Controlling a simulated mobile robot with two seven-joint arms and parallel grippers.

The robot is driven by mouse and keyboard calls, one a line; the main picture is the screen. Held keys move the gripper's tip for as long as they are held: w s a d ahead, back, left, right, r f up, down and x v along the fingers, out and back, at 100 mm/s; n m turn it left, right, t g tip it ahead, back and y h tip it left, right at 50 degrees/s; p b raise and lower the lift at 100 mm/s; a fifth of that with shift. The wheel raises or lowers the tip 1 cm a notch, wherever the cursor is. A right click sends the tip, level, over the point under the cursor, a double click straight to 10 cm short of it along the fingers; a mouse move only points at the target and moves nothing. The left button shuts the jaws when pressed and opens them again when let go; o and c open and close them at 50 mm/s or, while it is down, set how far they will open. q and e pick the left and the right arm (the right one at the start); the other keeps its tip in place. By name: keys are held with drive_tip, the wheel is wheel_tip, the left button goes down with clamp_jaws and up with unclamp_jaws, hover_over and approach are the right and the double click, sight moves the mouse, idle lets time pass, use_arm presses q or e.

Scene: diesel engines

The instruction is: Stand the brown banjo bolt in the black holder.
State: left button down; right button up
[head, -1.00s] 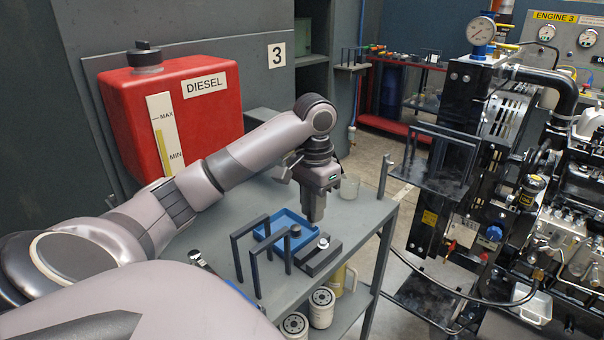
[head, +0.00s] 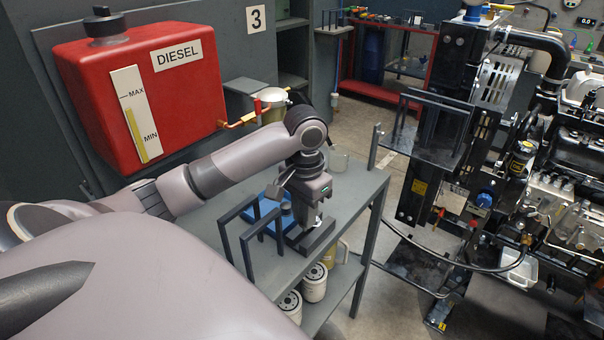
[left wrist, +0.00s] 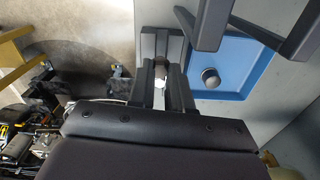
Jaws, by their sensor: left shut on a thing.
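My left gripper (head: 312,226) points down over the black holder (head: 316,241) on the grey bench. In the left wrist view the gripper (left wrist: 161,88) is shut on a small bolt (left wrist: 160,73) with a bright side and a dark brownish top. The holder (left wrist: 161,40) lies right under and beyond the fingers. I cannot tell whether the bolt is seated in it. Glare and the fingers hide its lower part and make its colour uncertain. Another round-headed piece (left wrist: 211,78) stands in the blue tray (left wrist: 240,55) beside the holder. My right gripper is not in view.
Black upright frames (head: 247,238) stand close to the blue tray (head: 268,208) and the gripper. A clear cup (head: 339,161) stands at the bench's far end. White filters (head: 314,283) are on the lower shelf. The engine (head: 540,190) is on the right.

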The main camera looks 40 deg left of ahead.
use_arm(q)
wheel_tip(320, 180, down, 3)
drive_tip(key=shift+a+r+b, duration=0.1)
drive_tip(key=shift+r+b, duration=0.05)
drive_tip(key=shift+b, duration=0.95)
drive_tip(key=shift+w+b, duration=0.1)
drive_tip(key=shift+b, duration=0.2)
drive_tip(key=shift+f+p, duration=0.4)
drive_tip(key=shift+f, duration=0.05)
drive_tip(key=c, duration=1)
unclamp_jaws()
drive_tip(key=shift+c, duration=0.2)
